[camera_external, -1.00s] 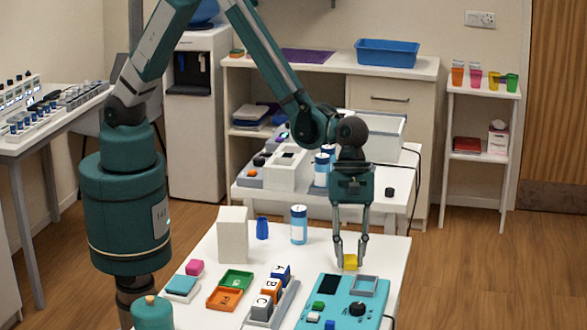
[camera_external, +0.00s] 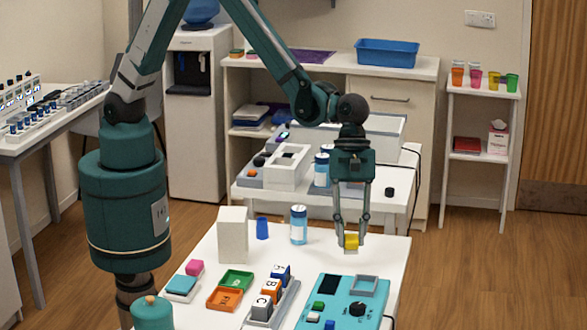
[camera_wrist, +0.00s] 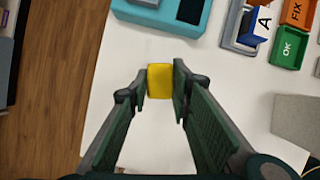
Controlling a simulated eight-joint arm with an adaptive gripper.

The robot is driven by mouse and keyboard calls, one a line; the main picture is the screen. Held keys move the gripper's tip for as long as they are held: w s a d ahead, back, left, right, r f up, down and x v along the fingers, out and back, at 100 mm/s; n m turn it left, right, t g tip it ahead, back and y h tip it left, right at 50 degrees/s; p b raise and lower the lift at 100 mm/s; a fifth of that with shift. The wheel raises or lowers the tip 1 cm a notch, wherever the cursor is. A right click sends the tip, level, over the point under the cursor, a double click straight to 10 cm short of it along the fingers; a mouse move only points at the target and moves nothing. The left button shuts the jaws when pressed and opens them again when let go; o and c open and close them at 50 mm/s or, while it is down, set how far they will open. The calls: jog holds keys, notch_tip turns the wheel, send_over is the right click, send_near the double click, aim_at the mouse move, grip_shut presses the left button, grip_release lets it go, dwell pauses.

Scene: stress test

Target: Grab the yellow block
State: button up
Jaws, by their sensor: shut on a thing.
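The yellow block (camera_external: 351,242) is between the fingertips of my gripper (camera_external: 351,236), which is shut on it. In the external view the block is held above the white table (camera_external: 330,252), behind the turquoise panel. In the wrist view the yellow block (camera_wrist: 160,81) sits between the two green finger pads of my gripper (camera_wrist: 161,88), with the white table below. The fingers hide its side faces.
The turquoise panel (camera_external: 342,301) with a dark knob stands in front of the block. A rack of lettered blocks (camera_external: 270,297), a blue-and-white bottle (camera_external: 299,225) and a white box (camera_external: 233,235) are to the left. Bare table surrounds the gripper.

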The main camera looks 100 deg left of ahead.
aim_at(352, 240)
jog(key=shift+r, duration=2.1)
